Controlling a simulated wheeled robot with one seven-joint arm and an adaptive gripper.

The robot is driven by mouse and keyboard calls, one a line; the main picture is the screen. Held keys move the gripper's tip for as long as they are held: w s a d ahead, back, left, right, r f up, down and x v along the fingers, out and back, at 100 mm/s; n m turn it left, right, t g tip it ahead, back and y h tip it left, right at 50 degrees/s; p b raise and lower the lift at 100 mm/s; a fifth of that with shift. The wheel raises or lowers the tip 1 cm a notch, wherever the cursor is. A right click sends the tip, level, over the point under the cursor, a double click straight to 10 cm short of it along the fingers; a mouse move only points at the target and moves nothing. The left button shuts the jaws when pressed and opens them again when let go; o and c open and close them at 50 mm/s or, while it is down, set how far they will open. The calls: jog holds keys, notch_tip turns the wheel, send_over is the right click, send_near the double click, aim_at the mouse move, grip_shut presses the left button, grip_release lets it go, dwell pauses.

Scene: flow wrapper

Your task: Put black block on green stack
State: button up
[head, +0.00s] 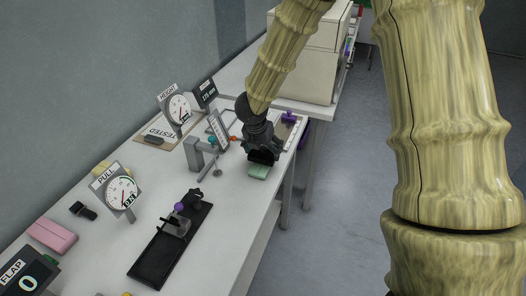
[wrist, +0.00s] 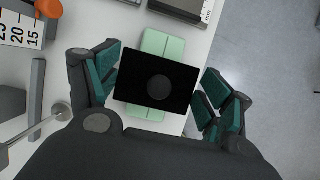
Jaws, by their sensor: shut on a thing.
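The black block (wrist: 142,82) is a dark rectangle with a round mark on top, seen between my gripper's teal fingers in the wrist view. The green stack (wrist: 163,43) is pale green and lies directly beneath the block, showing beyond its upper and lower edges. In the head view the green stack (head: 259,171) sits near the table's right edge under my gripper (head: 262,156). My gripper is shut on the black block. I cannot tell whether the block touches the stack.
A grey post stand (head: 196,155) is close on the left of my gripper. The height gauge (head: 177,107), pull gauge (head: 121,192) and a black fixture with a purple knob (head: 168,245) stand along the white table. The table edge (wrist: 209,45) is close on the right.

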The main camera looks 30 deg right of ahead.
jog(key=shift+f, duration=0.75)
jog(key=o, duration=1.7)
jog(key=v, duration=1.2)
jog(key=shift+a, duration=0.1)
